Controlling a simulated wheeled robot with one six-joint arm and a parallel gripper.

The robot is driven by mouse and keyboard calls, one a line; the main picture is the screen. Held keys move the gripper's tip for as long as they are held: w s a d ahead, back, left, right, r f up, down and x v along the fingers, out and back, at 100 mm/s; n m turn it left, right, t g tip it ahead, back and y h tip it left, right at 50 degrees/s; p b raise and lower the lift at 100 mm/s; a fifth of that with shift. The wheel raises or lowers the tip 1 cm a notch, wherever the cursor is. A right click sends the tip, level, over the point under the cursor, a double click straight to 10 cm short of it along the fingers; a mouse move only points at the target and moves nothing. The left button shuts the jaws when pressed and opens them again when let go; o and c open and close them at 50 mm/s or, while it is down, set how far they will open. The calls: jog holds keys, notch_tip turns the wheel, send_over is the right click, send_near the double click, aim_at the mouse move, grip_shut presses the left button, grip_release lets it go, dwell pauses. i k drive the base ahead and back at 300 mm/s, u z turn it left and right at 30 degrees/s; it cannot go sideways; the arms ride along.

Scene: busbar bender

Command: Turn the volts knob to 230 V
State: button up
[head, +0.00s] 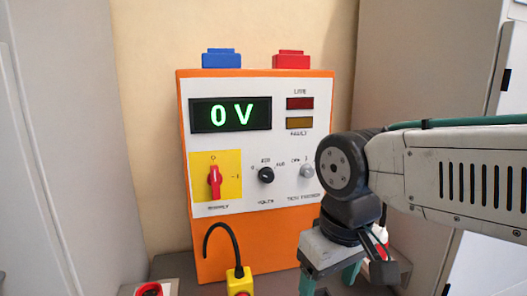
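The black volts knob (266,175) sits on the white front panel (230,144) of an orange box, above the word VOLTS. Small marks surround it, too small to read surely; I cannot tell which one it points at. The display (231,115) above reads 0 V in green. My gripper (330,284) hangs fingers-down at the bottom of the head view, right of and below the knob and apart from it. Its two teal fingers stand apart with a gap between them; the tips are cut off by the frame edge.
A red switch handle (214,181) stands upright on a yellow plate, left of the knob. A small grey knob (306,171) is to its right, close to my arm. A yellow control box (239,281) with a black cable stands in front. Grey cabinets flank the box.

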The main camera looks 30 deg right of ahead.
aim_at(266, 175)
jog(key=u, duration=0.9)
jog(key=k, duration=0.9)
jog(key=z, duration=1.2)
jog(key=i, duration=0.5)
jog(key=z, duration=0.1)
